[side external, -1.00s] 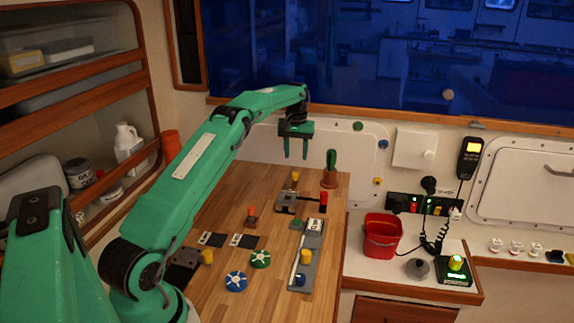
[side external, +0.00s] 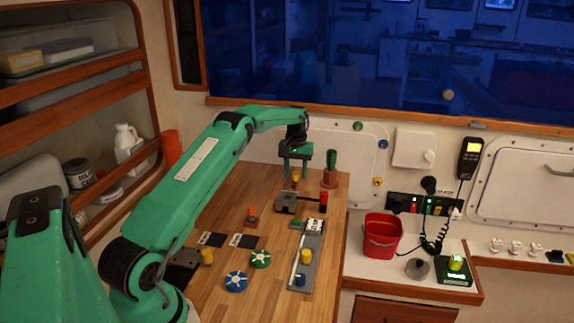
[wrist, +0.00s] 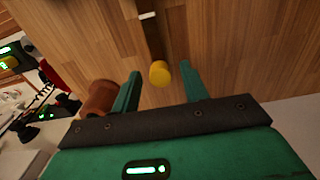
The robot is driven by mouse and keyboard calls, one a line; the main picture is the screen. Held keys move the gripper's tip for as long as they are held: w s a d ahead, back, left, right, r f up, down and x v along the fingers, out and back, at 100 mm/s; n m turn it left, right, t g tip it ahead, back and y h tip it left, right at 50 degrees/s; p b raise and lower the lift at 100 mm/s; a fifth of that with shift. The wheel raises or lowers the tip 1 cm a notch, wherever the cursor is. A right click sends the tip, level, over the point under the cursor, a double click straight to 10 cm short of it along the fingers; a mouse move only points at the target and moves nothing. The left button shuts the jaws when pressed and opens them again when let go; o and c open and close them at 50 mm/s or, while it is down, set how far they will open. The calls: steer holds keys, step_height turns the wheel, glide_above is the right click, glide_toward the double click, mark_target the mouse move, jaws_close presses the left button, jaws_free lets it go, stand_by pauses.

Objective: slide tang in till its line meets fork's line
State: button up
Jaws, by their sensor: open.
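A yellow knob (side external: 295,178) stands on what looks like the tang, a dark narrow bar (wrist: 150,38) with a white line (wrist: 148,16) across it in the wrist view. What looks like the fork, a dark grey block (side external: 286,203), lies in front of it in the side view; the fork's own line is too small to make out. My gripper (side external: 295,172) is open above the far end of the bench. In the wrist view the yellow knob (wrist: 159,74) shows between the two spread fingers; whether it is level with their tips I cannot tell.
A green-handled tool in a brown holder (side external: 329,178) stands close right of my gripper. A red knob (side external: 323,196) is beside the block. A grey rail with a yellow knob (side external: 305,256) and several coloured knobs occupy the nearer bench. A red bucket (side external: 382,236) stands right.

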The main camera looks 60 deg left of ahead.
steer(key=shift+f, duration=0.15)
steer(key=shift+c, duration=0.4)
jaws_close()
steer(key=shift+d, duration=0.1)
steer(key=shift+s+d, duration=0.75)
steer(key=shift+s, duration=0.1)
steer(key=shift+o, duration=0.4)
jaws_free()
